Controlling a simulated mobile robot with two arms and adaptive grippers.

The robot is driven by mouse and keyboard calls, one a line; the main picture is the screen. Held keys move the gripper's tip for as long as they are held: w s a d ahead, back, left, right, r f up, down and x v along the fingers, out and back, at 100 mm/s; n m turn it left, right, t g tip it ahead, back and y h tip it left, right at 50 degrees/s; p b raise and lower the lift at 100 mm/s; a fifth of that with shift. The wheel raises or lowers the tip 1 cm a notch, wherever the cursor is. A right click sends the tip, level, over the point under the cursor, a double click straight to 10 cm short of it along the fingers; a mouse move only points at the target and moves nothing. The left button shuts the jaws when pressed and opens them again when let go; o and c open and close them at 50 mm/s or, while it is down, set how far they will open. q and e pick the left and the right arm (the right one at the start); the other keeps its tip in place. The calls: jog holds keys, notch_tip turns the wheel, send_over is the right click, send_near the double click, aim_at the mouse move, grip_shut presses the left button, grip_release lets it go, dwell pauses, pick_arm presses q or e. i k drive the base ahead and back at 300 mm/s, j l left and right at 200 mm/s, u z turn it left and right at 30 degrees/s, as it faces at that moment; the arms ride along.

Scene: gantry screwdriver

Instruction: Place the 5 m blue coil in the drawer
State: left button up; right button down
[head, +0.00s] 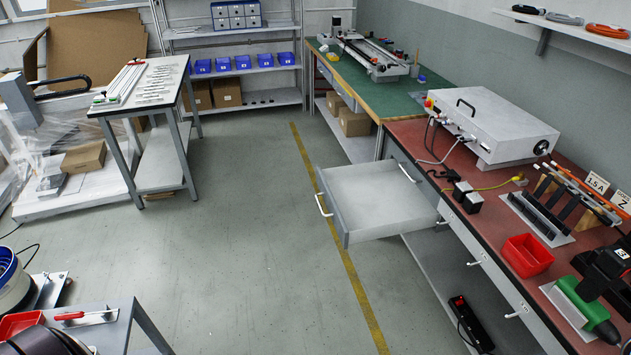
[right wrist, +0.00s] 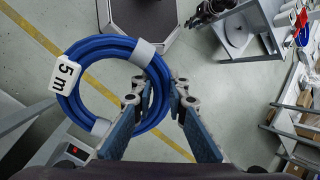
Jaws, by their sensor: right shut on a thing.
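The blue coil (right wrist: 78,58) with a white "5 m" tag (right wrist: 65,75) shows in the right wrist view. My right gripper (right wrist: 160,105) is shut on the near right part of its ring, one finger on each side. The coil hangs clear above the floor. Neither shows in the head view. The drawer (head: 370,190) is pulled out from the red-topped bench, and its visible inside is empty. A dark jointed part at the top of the right wrist view may be my left gripper (right wrist: 207,10); its jaws cannot be made out.
The red-topped bench (head: 405,133) carries a grey case (head: 490,125), a red bin (head: 527,256) and tools. Coils lie on a wall shelf (head: 545,35) at upper right. Open floor (head: 240,220) lies left of the drawer. A grey table (head: 110,325) stands at lower left.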

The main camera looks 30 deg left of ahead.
aim_at(373, 200)
jog(key=i+j+u, duration=0.25)
jog(key=i, duration=0.35)
jog(key=i+j+u, duration=0.25)
jog(key=i, duration=0.4)
jog(key=i+j+z, duration=0.35)
jog(key=j, duration=0.2)
jog(key=i+j+z, duration=0.3)
jog(key=j, duration=0.35)
jog(key=i+j+z, duration=0.35)
jog(key=j, duration=0.35)
jog(key=j+z, duration=0.1)
jog(key=j, duration=0.8)
